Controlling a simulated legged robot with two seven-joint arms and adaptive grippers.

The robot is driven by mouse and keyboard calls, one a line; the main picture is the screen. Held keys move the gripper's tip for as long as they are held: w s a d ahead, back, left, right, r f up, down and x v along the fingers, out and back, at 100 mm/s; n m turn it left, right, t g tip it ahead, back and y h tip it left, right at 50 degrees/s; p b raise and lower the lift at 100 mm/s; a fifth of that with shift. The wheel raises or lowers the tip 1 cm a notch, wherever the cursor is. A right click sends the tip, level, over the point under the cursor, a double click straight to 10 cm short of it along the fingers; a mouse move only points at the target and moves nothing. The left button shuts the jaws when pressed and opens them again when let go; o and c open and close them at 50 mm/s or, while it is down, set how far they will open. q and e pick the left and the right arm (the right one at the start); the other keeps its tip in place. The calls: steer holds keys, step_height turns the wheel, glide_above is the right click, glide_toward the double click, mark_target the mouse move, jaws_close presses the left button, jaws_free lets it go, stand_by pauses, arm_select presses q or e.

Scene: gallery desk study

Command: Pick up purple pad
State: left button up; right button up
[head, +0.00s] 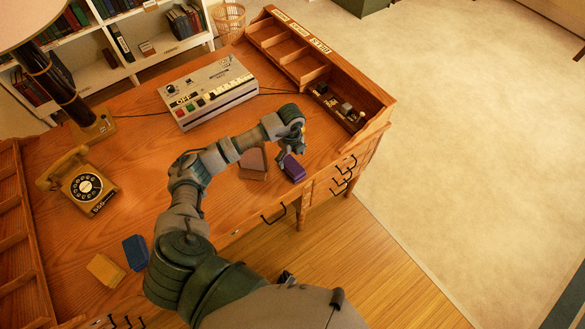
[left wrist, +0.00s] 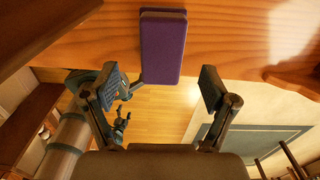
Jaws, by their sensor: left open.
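The purple pad (head: 293,168) lies on the wooden desk near its front edge, just right of a brownish block. In the left wrist view the purple pad (left wrist: 163,47) is an upright rectangle at the top centre, beyond the fingertips. My left gripper (head: 291,146) is over the desk right by the pad, and its fingers partly hide behind the wrist. In the left wrist view my left gripper (left wrist: 158,88) is open, its two fingers wide apart with nothing between them. A small dark gripper-like shape (left wrist: 121,124) low in that view seems to be my right one; its jaws are unclear.
A brownish block (head: 254,164) lies beside the pad. A grey device (head: 215,92), a yellow telephone (head: 86,185), a lamp base (head: 93,127), and blue (head: 136,252) and tan (head: 106,270) pads are on the desk. A wooden organizer (head: 330,75) lines the right edge.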

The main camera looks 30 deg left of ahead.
mark_target(292, 165)
arm_select(q)
steer(key=shift+d+f, duration=0.1)
steer(key=shift+f, duration=0.4)
step_height(292, 165, down, 4)
steer(key=shift+r, duration=0.1)
steer(key=shift+f, duration=0.45)
steer(key=c, duration=0.3)
steer(key=shift+d, duration=0.1)
steer(key=c, duration=0.8)
steer(key=shift+c, duration=0.8)
arm_select(e)
steer(key=shift+d, duration=0.2)
